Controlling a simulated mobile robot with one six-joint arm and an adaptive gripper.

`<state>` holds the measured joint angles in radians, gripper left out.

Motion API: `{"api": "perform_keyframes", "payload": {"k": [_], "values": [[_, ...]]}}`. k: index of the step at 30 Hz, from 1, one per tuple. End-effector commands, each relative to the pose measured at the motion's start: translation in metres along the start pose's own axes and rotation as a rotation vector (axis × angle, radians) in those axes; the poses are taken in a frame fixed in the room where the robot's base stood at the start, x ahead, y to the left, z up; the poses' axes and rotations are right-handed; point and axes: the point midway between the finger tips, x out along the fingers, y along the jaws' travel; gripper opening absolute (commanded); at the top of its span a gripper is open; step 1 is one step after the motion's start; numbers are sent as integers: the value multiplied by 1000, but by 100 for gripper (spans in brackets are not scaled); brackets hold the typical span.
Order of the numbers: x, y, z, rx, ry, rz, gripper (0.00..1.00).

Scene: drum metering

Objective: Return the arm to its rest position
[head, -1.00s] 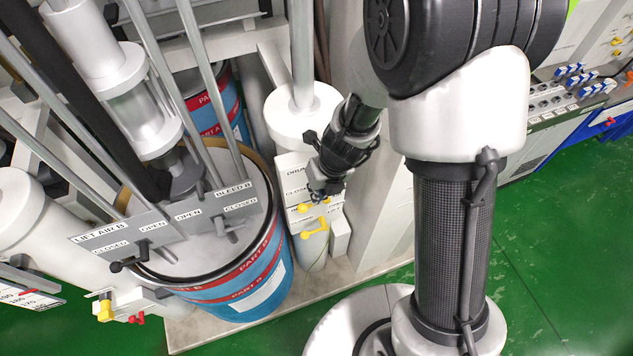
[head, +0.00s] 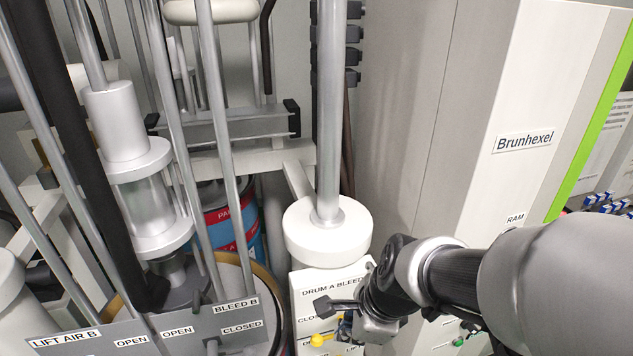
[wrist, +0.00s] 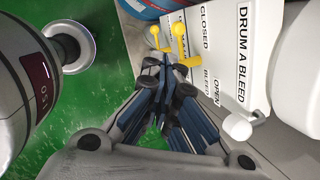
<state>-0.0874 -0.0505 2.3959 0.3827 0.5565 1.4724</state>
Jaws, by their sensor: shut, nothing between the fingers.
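My gripper (head: 355,312) is in the lower middle of the head view, in front of the white Drum A bleed panel (head: 318,285). In the wrist view my gripper (wrist: 168,75) has its dark fingers together, with nothing between them. The panel (wrist: 222,45) stands to the right of the fingers there. Yellow handles (wrist: 180,40) show just beyond the fingertips; I cannot tell whether they touch.
A grey plate with Lift Air B and Bleed B labels (head: 180,330) stands at lower left, among upright rods and a cylinder (head: 128,165). A tall Brunhexel cabinet (head: 520,110) stands on the right. Green floor (wrist: 105,60) shows in the wrist view.

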Motion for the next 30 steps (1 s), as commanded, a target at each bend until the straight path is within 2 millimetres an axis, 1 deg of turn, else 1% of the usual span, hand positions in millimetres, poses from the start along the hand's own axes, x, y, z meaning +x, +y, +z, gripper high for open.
{"api": "perform_keyframes", "payload": {"k": [1,5,9,12,15,18,21,24,30], "values": [[12,11,-9,-134,5,-21,0],[14,35,-28,-515,43,-47,0],[22,66,-53,-915,108,-57,0],[29,88,-72,-1183,167,-48,0],[36,108,-88,-1407,224,-26,0],[40,122,-101,-1572,268,1,0],[42,131,-109,-1671,295,22,0],[41,134,-112,-1715,306,34,0],[39,134,-111,-1722,306,36,0]]}}
